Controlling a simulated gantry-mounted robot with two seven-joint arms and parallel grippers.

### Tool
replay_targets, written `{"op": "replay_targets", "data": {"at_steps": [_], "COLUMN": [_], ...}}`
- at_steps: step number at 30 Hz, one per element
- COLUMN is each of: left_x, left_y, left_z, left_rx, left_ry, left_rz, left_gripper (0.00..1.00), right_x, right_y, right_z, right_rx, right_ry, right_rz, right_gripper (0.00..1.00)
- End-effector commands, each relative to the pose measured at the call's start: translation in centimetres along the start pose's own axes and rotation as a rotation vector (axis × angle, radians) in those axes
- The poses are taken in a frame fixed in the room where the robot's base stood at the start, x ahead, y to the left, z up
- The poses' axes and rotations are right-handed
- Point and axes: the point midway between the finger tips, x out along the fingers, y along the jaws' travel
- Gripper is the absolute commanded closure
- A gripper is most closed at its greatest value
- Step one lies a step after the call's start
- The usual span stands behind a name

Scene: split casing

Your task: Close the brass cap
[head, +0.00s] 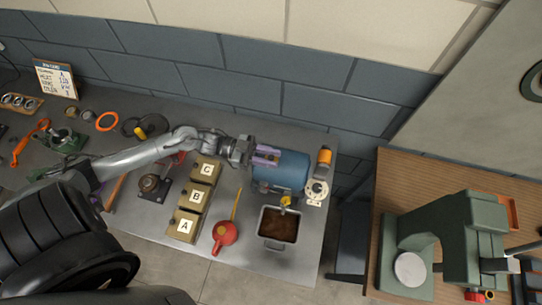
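A blue cylindrical casing (283,169) lies on its side on the grey bench. A small brass-yellow piece (286,201), which may be the brass cap, shows below the casing at the tray's back edge; its details are too small to tell whether it is open. My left gripper (262,156) is at the casing's left end, by a purple part. Whether it touches the casing, and whether its fingers are apart, I cannot tell. My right gripper is not in view.
A tray (263,226) of brown contents stands in front of the casing. A red oil can (226,234) and boxes A (184,226), B and C stand left. An orange-topped item (324,157) stands right. A green press (445,240) is on the wooden table.

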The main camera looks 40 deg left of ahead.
Motion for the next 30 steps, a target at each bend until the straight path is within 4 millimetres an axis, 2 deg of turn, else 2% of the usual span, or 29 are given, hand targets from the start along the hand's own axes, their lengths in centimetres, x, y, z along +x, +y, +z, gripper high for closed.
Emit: {"op": "replay_targets", "data": {"at_steps": [5,12,18,24,30], "left_x": [-2.3,-6.5,-9.1,-10.2,-10.3], "left_y": [0.0,0.1,0.0,0.0,0.0], "left_z": [0.3,0.3,0.1,0.0,0.0], "left_rx": [-0.001,-0.002,-0.001,0.000,0.001], "left_ry": [-0.004,-0.005,-0.003,-0.001,0.000], "left_rz": [0.000,-0.001,0.000,0.000,0.000], "left_gripper": [0.71,0.71,0.71,0.71,0.71], "right_x": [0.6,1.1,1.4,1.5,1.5], "right_y": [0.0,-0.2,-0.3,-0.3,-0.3], "right_z": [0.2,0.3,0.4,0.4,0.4], "right_rx": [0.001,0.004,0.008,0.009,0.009], "right_ry": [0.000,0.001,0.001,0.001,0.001], "right_rz": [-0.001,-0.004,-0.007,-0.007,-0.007], "right_gripper": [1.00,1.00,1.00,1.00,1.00]}}
